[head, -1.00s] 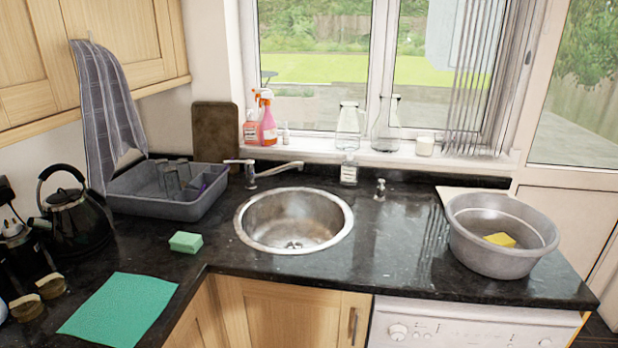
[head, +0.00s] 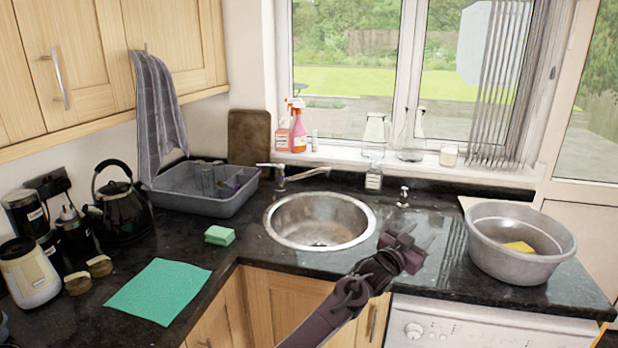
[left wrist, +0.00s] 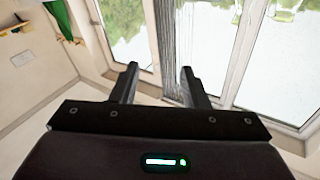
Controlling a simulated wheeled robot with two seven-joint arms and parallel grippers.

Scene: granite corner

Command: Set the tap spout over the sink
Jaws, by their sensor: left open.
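The tap (head: 300,174) stands behind the round steel sink (head: 320,221). Its spout points right along the sink's back edge, its tip in front of the window sill, and in the picture it lies above the rim rather than across the bowl. A lever sticks out to the left of its base. My left gripper (head: 422,238) is open and empty. It is in front of the sink's right side, above the counter, with its fingers pointing up and right, apart from the tap. In the left wrist view its two fingers (left wrist: 159,82) are spread, with only window and blinds beyond. My right gripper is not in view.
A grey dish rack (head: 205,202) stands left of the tap. A soap bottle (head: 374,178) and a small dispenser (head: 403,197) stand behind the sink. A grey basin (head: 520,243) is at right. A green sponge (head: 220,235) and a green cloth (head: 158,291) lie at left.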

